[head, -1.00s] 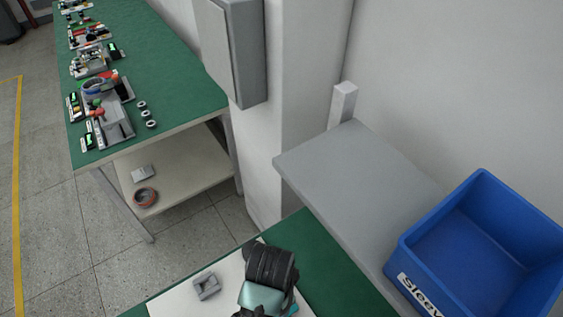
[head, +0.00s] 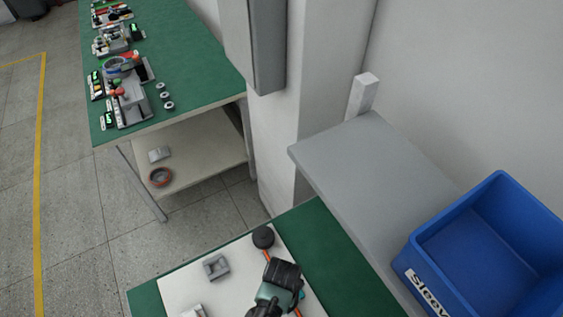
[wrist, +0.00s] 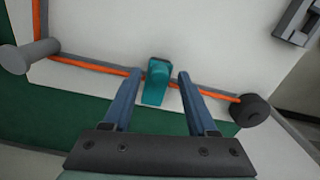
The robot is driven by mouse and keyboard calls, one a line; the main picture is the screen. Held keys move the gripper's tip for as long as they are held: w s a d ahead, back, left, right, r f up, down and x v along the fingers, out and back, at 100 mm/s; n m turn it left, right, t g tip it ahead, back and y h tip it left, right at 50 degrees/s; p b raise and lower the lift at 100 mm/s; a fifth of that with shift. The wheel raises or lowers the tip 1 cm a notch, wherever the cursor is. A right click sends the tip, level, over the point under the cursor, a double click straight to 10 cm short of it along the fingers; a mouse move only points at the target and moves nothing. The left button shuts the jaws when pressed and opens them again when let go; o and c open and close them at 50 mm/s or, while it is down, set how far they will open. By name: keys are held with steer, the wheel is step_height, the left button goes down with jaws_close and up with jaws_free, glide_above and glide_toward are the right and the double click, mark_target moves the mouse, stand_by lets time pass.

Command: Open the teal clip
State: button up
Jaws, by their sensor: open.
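The teal clip (wrist: 157,82) sits on the orange cable (wrist: 95,68) in the wrist view, near the edge of the white board (wrist: 110,25). Its top looks to lie over the cable; I cannot tell whether its latch is fastened. My gripper (wrist: 160,75) is open, with one blue-grey finger on each side of the clip and a gap on both sides. I cannot tell the height between fingertips and clip. In the head view my arm covers most of that area, and the orange cable (head: 266,256) shows beside it.
The cable runs between a grey cylinder (wrist: 38,56) and a dark round post (wrist: 251,110). A grey bracket (head: 215,267) lies on the board. A grey shelf (head: 375,165) with a blue bin (head: 490,250) stands at right. Another green bench (head: 180,60) is at the back left.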

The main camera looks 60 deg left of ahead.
steer(key=shift+f, duration=0.1)
steer(key=shift+c, duration=0.2)
jaws_close()
stand_by(1.3)
